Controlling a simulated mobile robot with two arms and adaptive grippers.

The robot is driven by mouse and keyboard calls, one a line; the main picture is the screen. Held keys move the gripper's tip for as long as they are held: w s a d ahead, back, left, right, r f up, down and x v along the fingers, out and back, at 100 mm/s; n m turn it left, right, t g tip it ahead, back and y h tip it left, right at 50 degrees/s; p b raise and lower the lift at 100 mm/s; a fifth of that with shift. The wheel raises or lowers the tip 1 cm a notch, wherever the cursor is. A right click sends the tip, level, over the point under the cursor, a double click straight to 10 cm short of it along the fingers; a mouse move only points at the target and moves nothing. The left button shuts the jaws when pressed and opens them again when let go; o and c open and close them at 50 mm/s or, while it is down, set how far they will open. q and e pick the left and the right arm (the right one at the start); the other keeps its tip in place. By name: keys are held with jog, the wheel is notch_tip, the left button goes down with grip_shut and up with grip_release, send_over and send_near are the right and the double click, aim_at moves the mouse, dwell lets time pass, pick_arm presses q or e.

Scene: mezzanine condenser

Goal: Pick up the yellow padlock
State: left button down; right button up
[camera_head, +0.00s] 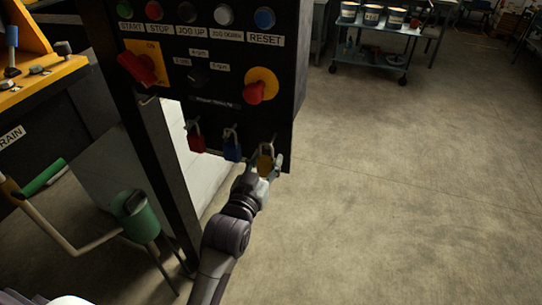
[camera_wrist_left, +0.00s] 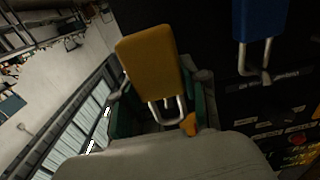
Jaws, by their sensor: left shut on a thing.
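The yellow padlock (camera_head: 265,158) hangs at the lower right edge of the black control panel (camera_head: 225,100). My left gripper (camera_head: 265,171) reaches up to it from below and is shut on it. In the left wrist view the yellow padlock (camera_wrist_left: 148,62) shows large, its shackle between the fingers of my left gripper (camera_wrist_left: 163,108). I cannot tell whether the shackle is still on its hook. My right gripper is not in view.
A blue padlock (camera_head: 232,146) and a red padlock (camera_head: 195,137) hang just left of it. Red knobs (camera_head: 256,92) and buttons sit above on the panel. A cart (camera_head: 375,48) with tins stands at the back. The floor on the right is clear.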

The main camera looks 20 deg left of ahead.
pick_arm(q)
jog(key=s+b, duration=0.2)
jog(key=s, duration=1.2)
jog(key=shift+a+b, duration=0.3)
jog(key=shift+b, duration=0.1)
jog(key=shift+r, duration=0.1)
